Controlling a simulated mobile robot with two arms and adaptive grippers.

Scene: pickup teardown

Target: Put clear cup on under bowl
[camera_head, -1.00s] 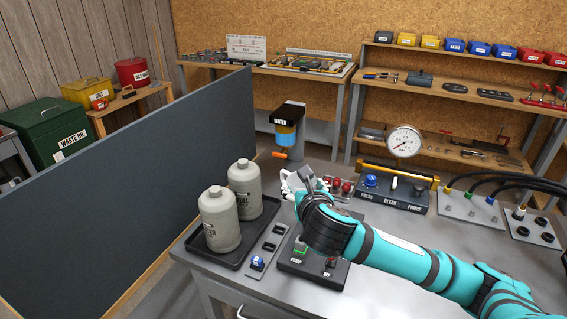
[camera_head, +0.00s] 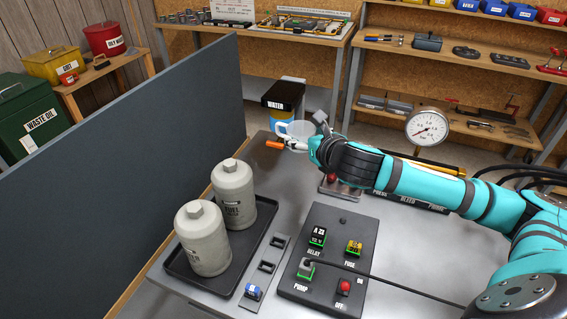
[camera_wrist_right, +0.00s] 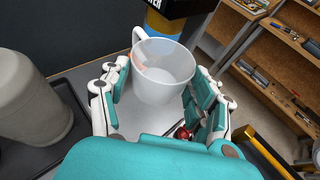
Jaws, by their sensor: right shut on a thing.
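The clear cup (camera_head: 301,132) is upright in my right gripper (camera_head: 314,143), with its handle to the left. In the right wrist view the cup (camera_wrist_right: 163,82) sits between the two fingers of the gripper (camera_wrist_right: 158,104). The cup overlaps the bowl's lower part in the head view and is nearer the camera; I cannot tell the gap. An orange drain piece (camera_head: 274,144) shows left of the cup. In the wrist view the bowl (camera_wrist_right: 166,25) is just beyond the rim. My left gripper is out of view.
Two grey canisters (camera_head: 203,238) stand in a black tray (camera_head: 188,270) at the left. A control box (camera_head: 322,255) with a cable lies at the front. A pressure gauge (camera_head: 427,128) stands to the right. A dark panel (camera_head: 120,170) bounds the left side.

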